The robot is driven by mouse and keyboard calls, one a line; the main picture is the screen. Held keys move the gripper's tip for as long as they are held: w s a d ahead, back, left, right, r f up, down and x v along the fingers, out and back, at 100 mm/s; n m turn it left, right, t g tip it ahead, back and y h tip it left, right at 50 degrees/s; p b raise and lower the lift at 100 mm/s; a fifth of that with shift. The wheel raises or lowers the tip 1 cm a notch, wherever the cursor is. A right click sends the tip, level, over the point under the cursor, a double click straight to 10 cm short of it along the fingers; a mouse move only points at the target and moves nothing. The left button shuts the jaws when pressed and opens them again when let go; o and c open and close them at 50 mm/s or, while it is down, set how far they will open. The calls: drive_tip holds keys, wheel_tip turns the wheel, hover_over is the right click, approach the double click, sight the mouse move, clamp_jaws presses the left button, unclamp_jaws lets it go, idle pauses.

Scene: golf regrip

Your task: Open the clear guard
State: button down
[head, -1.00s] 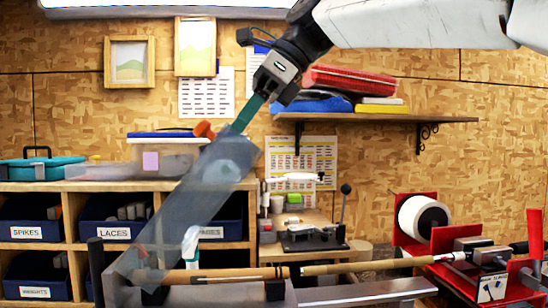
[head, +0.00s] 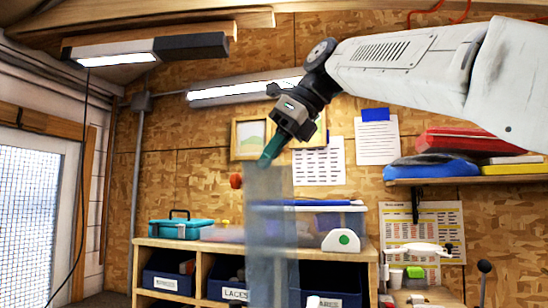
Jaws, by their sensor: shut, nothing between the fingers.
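The clear guard (head: 268,235) is a see-through bluish panel standing almost upright in the middle of the head view. Its lower end runs out of the bottom of the frame, so its hinge is hidden. An orange knob (head: 236,181) shows just left of the guard's upper end. My gripper (head: 266,160) has teal fingers, pressed together and empty, pointing down and slightly left. The fingertips are at the guard's top edge; I cannot tell whether they touch it.
Behind the guard stands a wooden cubby shelf (head: 204,252) with blue bins, a teal toolbox (head: 175,228) and clear boxes on top. A wall shelf (head: 470,179) with red and blue cases is at the right. A lamp (head: 145,48) hangs at upper left.

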drive_tip(key=shift+a, duration=0.3)
